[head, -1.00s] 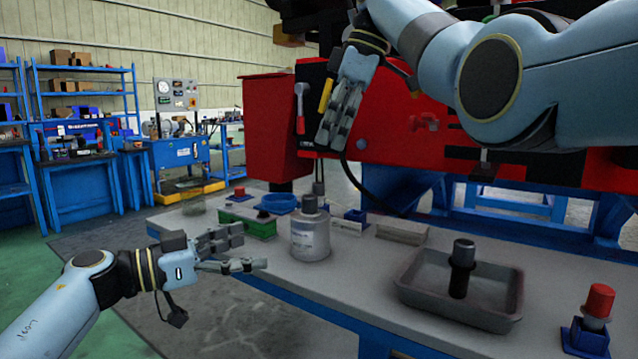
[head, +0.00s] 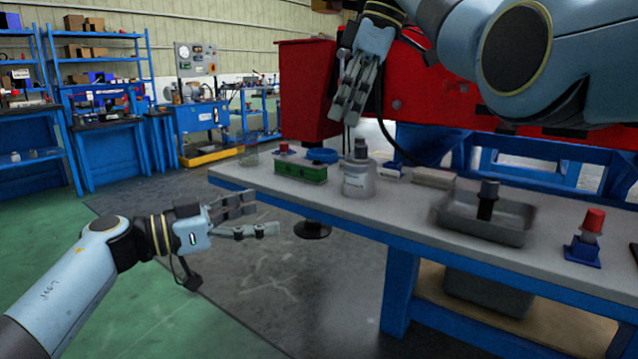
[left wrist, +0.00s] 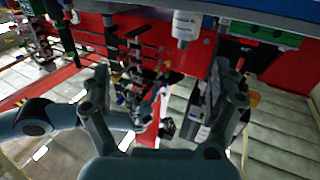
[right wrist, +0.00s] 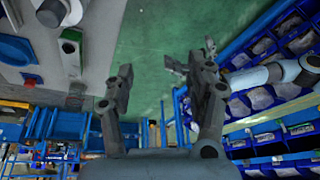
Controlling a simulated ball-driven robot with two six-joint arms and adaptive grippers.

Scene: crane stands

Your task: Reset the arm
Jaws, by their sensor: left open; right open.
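My left gripper (head: 246,219) is open and empty in the head view. It points right, in front of the workbench's left end and apart from it. Its two spread fingers also show in the left wrist view (left wrist: 165,95), with nothing between them. My right gripper (head: 352,100) hangs down from the raised right arm above the workbench, in front of the red machine. Its fingers show spread and empty in the right wrist view (right wrist: 165,90).
The grey workbench (head: 400,200) carries a grey canister (head: 358,180), a green block (head: 300,171), a grey tray (head: 515,232) and a red-capped part on a blue base (head: 586,240). The red machine (head: 308,85) stands behind. Open floor (head: 150,300) lies at the lower left.

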